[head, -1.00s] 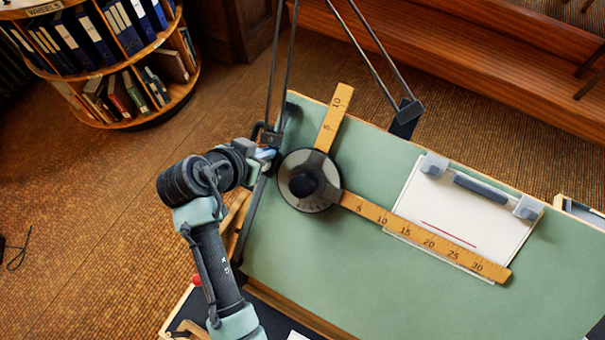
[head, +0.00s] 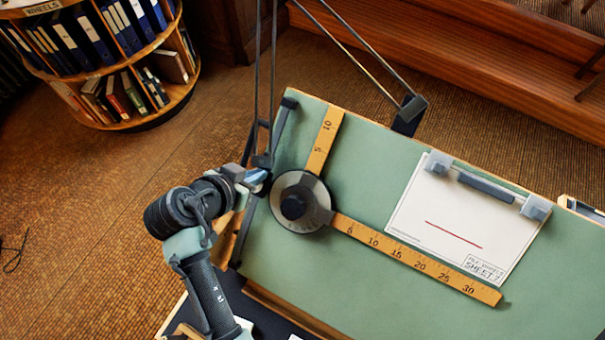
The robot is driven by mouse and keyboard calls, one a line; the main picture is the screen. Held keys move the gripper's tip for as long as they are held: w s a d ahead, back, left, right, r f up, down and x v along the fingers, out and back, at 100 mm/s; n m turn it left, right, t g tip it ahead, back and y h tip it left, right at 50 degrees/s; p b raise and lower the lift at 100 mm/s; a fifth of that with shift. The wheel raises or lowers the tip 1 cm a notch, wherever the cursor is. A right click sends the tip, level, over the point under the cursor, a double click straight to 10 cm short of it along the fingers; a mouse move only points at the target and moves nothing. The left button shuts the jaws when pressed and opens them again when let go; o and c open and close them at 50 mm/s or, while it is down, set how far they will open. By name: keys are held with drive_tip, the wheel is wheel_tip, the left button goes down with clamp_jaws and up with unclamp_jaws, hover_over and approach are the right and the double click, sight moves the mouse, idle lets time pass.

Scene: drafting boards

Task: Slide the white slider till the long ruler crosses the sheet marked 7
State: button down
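The sheet marked 7 (head: 450,215) is white with a red line, clipped to the green board; its label shows at its lower right corner. The long ruler (head: 415,263) is yellow and numbered. It runs close along the sheet's lower edge, and I cannot tell whether it overlaps that edge. It extends from the round grey head (head: 300,203), which also bears a short ruler (head: 323,140). My gripper (head: 258,180) is at the rail on the board's left edge, left of the head. I cannot make out the white slider there or the fingers' opening.
The green board (head: 365,170) is bare between the short ruler and the sheet and below the long ruler. Dark rods (head: 262,75) rise behind the board's left side. A round bookshelf (head: 120,70) stands at the back left, wooden steps (head: 470,55) at the back right.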

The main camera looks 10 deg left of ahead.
drive_tip(key=shift+s+a+f+b, duration=0.25)
drive_tip(key=shift+s+f+b, duration=0.25)
drive_tip(key=shift+s+f, duration=0.65)
drive_tip(key=shift+w+f, duration=0.1)
drive_tip(key=shift+s+a+f+b, duration=0.25)
drive_tip(key=shift+s+f+b, duration=0.2)
drive_tip(key=shift+s+f, duration=0.3)
drive_tip(key=shift+s+a+f+b, duration=0.2)
drive_tip(key=shift+s+f+b, duration=0.25)
drive_tip(key=shift+s+f, duration=0.2)
drive_tip(key=shift+s+a+f+b, duration=0.25)
drive_tip(key=shift+s+f+b, duration=0.15)
drive_tip(key=shift+s+f, duration=0.25)
drive_tip(key=shift+w, duration=0.15)
drive_tip(key=shift+w+d+r+p, duration=0.15)
drive_tip(key=shift+w+r+p, duration=0.25)
drive_tip(key=shift+r, duration=0.15)
drive_tip(key=shift+s+r, duration=0.1)
drive_tip(key=shift+r, duration=0.2)
drive_tip(key=p+v, duration=0.5)
drive_tip(key=v, duration=0.1)
drive_tip(key=shift+s+a, duration=0.2)
drive_tip(key=shift+a, duration=0.05)
